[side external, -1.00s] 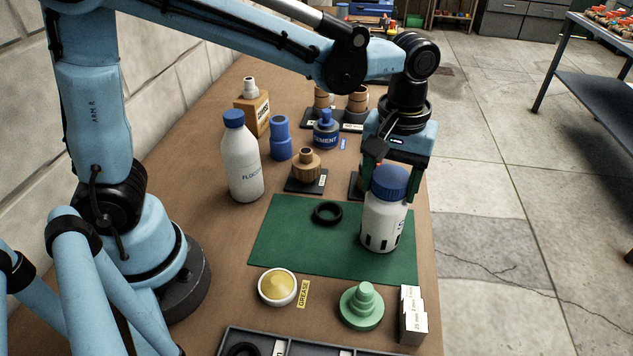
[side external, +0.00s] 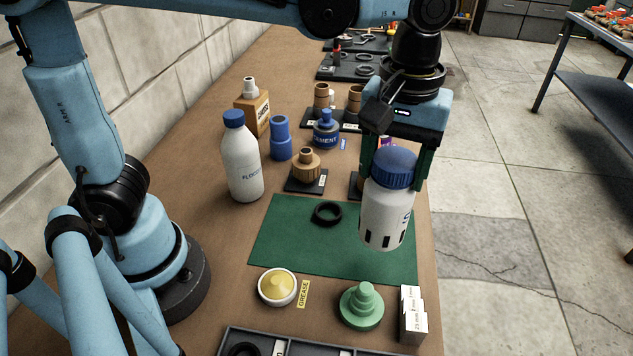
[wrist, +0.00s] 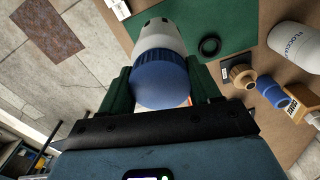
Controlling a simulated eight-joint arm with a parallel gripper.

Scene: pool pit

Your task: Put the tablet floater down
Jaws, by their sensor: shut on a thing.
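The tablet floater (side external: 388,215) is a white bottle with slots near its bottom and a ribbed blue cap. My gripper (side external: 395,172) is shut on it, its green fingers on either side of the cap area. The floater hangs upright or nearly so over the right part of the green mat (side external: 290,240), seemingly a little above it. In the wrist view the floater (wrist: 160,75) sits between the two fingers, cap towards the camera. Its underside is hidden.
On the mat lies a black ring (side external: 327,212). A white bottle (side external: 241,160) stands left of the mat. Along the front are a grease pot (side external: 278,287), a green stepped piece (side external: 362,307) and white blocks (side external: 412,317).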

